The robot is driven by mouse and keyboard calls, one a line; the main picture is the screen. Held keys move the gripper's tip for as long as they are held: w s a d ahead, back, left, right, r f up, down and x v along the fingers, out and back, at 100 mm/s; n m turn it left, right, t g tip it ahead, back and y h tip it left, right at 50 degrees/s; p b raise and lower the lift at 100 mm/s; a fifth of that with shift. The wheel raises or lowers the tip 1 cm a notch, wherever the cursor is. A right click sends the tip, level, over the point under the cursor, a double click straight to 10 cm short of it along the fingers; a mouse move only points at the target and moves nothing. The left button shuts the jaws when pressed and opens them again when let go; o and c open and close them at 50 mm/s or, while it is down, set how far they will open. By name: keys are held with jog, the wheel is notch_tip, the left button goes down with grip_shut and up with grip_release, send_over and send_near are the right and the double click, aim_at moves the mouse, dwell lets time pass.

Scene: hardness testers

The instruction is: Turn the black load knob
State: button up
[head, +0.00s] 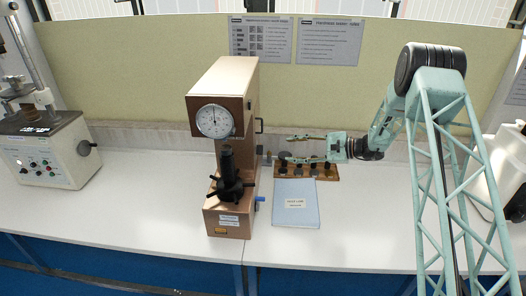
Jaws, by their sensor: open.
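The brown hardness tester (222,90) stands in the middle of the table with a round white dial (214,121) on its front. A small dark knob (268,157) shows at its right side, apparently the load knob; it is too small to make out its marking or setting. My gripper (286,148) reaches in from the right and points left at this side of the tester. Its two fingers are spread, one above the other, with nothing seen between them. The fingertips are close to the knob, but I cannot tell whether they touch it.
A wooden holder (331,173) with several dark pieces lies below my gripper. A blue-grey booklet (296,218) lies in front. A black spoked handwheel (231,189) and blue lever (260,199) project from the tester. Another machine (50,155) stands left; white containers (492,170) stand right.

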aim_at(260, 150)
dwell(0.4)
jog(key=p+x, duration=0.1)
jog(key=x, duration=1.2)
jog(key=shift+w+a, duration=0.15)
jog(key=shift+a, duration=0.25)
jog(key=c, duration=0.8)
jog(key=shift+f+n+t+b, duration=0.35)
jog(key=shift+n+b, duration=0.25)
jog(key=shift+b, duration=1.4)
jog(key=shift+c, duration=0.2)
jog(key=n+t+y+b, duration=0.1)
jog(key=n+b, duration=0.1)
jog(key=b, duration=0.4)
jog(key=shift+b, duration=0.35)
jog(key=n+t+y+b, duration=0.1)
jog(key=n+b, duration=0.2)
jog(key=b, duration=0.5)
jog(key=shift+f+b, duration=0.1)
jog(key=shift+b, duration=0.25)
jog(key=shift+n+b, duration=0.6)
jog(key=shift+b, duration=0.55)
